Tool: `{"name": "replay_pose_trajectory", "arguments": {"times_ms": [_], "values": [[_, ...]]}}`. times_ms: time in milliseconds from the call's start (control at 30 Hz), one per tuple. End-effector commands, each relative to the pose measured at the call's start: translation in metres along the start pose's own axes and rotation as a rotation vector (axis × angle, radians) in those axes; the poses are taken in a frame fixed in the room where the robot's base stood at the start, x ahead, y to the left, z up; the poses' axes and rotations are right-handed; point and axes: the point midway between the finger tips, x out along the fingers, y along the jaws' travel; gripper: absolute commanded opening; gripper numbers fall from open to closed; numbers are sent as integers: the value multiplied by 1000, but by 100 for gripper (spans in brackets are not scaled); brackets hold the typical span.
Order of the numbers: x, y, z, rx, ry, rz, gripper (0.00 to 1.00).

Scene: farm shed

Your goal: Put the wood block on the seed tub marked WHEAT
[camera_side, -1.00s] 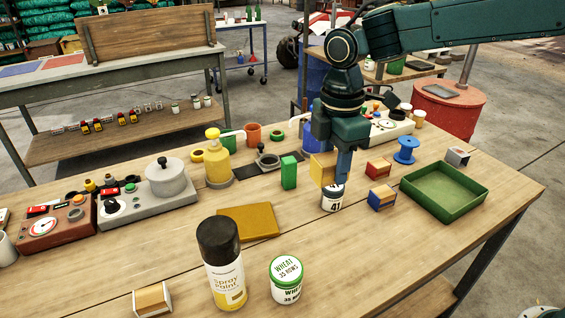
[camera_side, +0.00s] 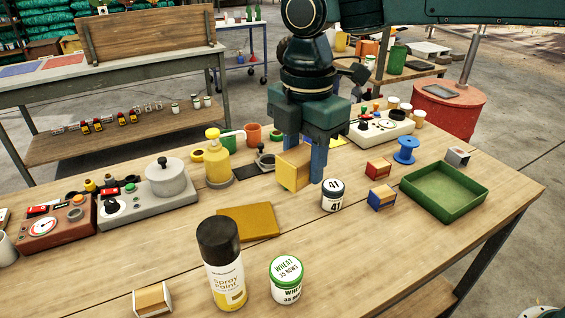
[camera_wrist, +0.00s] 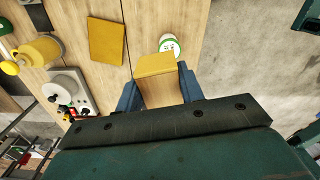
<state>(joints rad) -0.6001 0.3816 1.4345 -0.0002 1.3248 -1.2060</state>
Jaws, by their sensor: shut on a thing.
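My gripper (camera_side: 305,165) is shut on a wood block with a yellow face (camera_side: 290,171), held upright between the fingers above the table. In the wrist view the block (camera_wrist: 160,88) sits between the two blue fingers (camera_wrist: 158,80). The seed tub marked WHEAT (camera_side: 286,281) is a white tub with a green-rimmed lid, standing at the table's front, clear of the block. A green-rimmed white tub (camera_wrist: 168,43) shows beyond the block in the wrist view; its label is too small to read.
A dark-lidded tub marked 41 (camera_side: 332,196) stands close right of the gripper. A tall spray can (camera_side: 222,265) stands just left of the WHEAT tub.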

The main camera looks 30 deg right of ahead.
Motion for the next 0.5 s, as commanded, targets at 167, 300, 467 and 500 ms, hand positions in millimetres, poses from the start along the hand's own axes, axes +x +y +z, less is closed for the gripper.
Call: {"name": "replay_pose_trajectory", "arguments": {"times_ms": [167,300,467,500], "values": [[-20,-10,-30,-116,1,1,15],[-26,-14,-39,-154,0,0,15],[-26,-15,-40,-159,0,-1,15],[-25,-15,-40,-159,0,-1,15]]}}
